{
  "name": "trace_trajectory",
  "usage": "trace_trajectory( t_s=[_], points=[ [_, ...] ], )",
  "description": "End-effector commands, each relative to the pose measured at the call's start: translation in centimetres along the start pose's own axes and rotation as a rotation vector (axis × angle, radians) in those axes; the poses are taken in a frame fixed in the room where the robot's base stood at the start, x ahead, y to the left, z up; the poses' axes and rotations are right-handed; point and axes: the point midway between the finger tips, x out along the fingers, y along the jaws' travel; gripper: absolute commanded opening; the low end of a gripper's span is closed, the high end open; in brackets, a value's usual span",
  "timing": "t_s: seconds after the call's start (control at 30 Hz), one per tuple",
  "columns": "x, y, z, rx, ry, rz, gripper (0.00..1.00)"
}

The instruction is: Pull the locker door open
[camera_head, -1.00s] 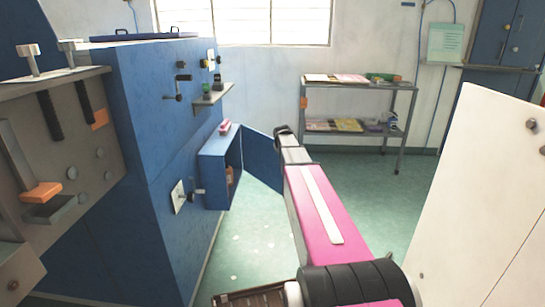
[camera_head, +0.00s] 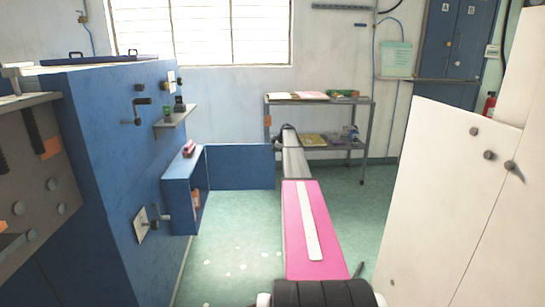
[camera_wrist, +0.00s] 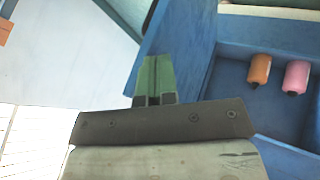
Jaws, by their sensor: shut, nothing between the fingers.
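The locker (camera_head: 181,208) is a small blue box on the side of the large blue cabinet. Its blue door (camera_head: 240,168) stands wide open, sticking out to the right, roughly square to the box. My arm reaches forward just right of the door's free edge in the head view, its end (camera_head: 288,129) near that edge; the fingertips are hidden there. In the wrist view my gripper (camera_wrist: 154,82) shows green fingers shut together with nothing between them, in front of a blue panel. I cannot tell whether they touch it. An orange spool (camera_wrist: 259,70) and a pink spool (camera_wrist: 297,76) lie inside the locker.
A metal shelf rack (camera_head: 318,98) stands at the back wall. A crank handle (camera_head: 137,110) and a lever (camera_head: 160,218) jut from the cabinet. A white cabinet (camera_head: 440,200) stands close on the right. The green floor (camera_head: 235,250) between is open.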

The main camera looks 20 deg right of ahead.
Motion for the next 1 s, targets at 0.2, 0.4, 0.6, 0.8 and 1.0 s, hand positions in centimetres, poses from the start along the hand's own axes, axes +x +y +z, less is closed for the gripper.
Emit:
trace_trajectory(
  t_s=[0.2,0.4,0.6,0.8,1.0],
  points=[
    [3.1,5.7,-0.1,-0.029,0.013,-0.015,0.00],
    [5.2,9.1,-0.6,-0.027,0.013,-0.014,0.00],
    [6.3,10.8,-1.1,-0.026,0.012,-0.014,0.00],
    [6.7,11.3,-1.2,-0.026,0.012,-0.014,0.00],
    [6.7,11.3,-1.2,-0.026,0.012,-0.014,0.00]
  ],
)
